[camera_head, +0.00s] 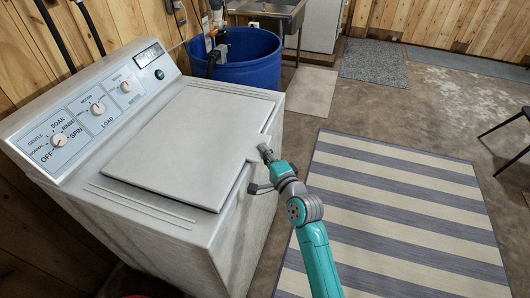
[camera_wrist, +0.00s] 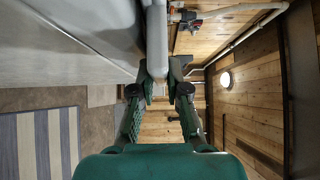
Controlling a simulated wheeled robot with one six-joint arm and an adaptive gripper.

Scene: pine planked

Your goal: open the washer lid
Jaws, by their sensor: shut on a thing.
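The white washer (camera_head: 215,245) stands at the left in the head view, with its control panel along the back. Its lid (camera_head: 185,135) lies flat or nearly flat on top; a thin dark line shows under its front edge, and I cannot tell if it is slightly raised. My gripper (camera_head: 264,152) is at the lid's front edge, near the right corner, reaching in from the front. In the wrist view my gripper (camera_wrist: 160,78) has its fingers on either side of a pale grey bar-like edge of the lid (camera_wrist: 156,35), shut on it. The fingertip contact is partly hidden.
A blue tub (camera_head: 245,62) stands behind the washer, near a metal sink (camera_head: 270,10). A striped rug (camera_head: 400,215) lies on the floor to the right. Dark chair legs (camera_head: 508,135) show at the right edge. The space above the lid is clear.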

